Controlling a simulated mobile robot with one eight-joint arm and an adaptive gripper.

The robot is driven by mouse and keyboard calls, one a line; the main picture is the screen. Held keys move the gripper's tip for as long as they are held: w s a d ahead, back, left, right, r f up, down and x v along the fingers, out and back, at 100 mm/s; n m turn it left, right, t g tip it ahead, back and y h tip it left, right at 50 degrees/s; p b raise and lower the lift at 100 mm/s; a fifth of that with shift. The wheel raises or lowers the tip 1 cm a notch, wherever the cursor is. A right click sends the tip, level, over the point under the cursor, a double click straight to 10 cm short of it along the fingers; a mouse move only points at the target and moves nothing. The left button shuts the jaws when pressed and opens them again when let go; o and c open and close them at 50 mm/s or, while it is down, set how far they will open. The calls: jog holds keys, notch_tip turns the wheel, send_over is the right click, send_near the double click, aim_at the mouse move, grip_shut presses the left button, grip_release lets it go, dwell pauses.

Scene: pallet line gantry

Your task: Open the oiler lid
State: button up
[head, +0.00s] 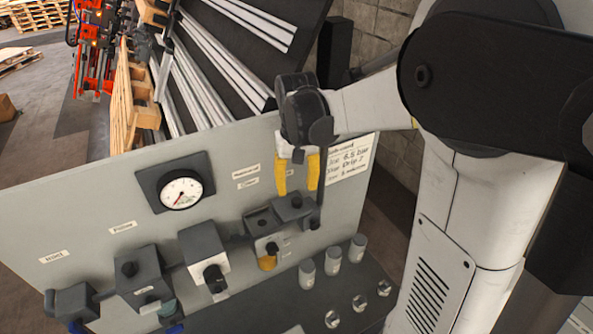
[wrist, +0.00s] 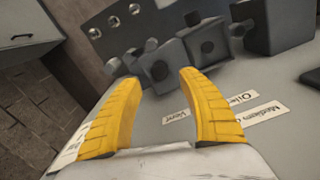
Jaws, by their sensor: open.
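My gripper (head: 297,180) is open and empty, its two yellow fingers pointing down in front of the grey panel. It hangs just above the dark block (head: 295,207) at the right end of the row of units.
A round pressure gauge (head: 181,191) sits on the panel (head: 85,215) at left. More units, including a knobbed block (head: 205,250), run to the lower left. Several small grey cups (head: 333,247) and metal pieces (head: 360,302) stand on the dark shelf. A sign (head: 350,158) is right of my gripper.

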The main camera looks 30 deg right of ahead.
aim_at(296, 200)
notch_tip(296, 200, up, 7)
jog(key=shift+f, duration=0.1)
dwell(0.4)
jog(key=s+a+n+t, duration=0.3)
jog(key=s+a+t, duration=0.45)
jog(key=s, duration=0.55)
notch_tip(296, 200, down, 33)
jog(key=a+b, duration=0.1)
jog(key=b, duration=3.1)
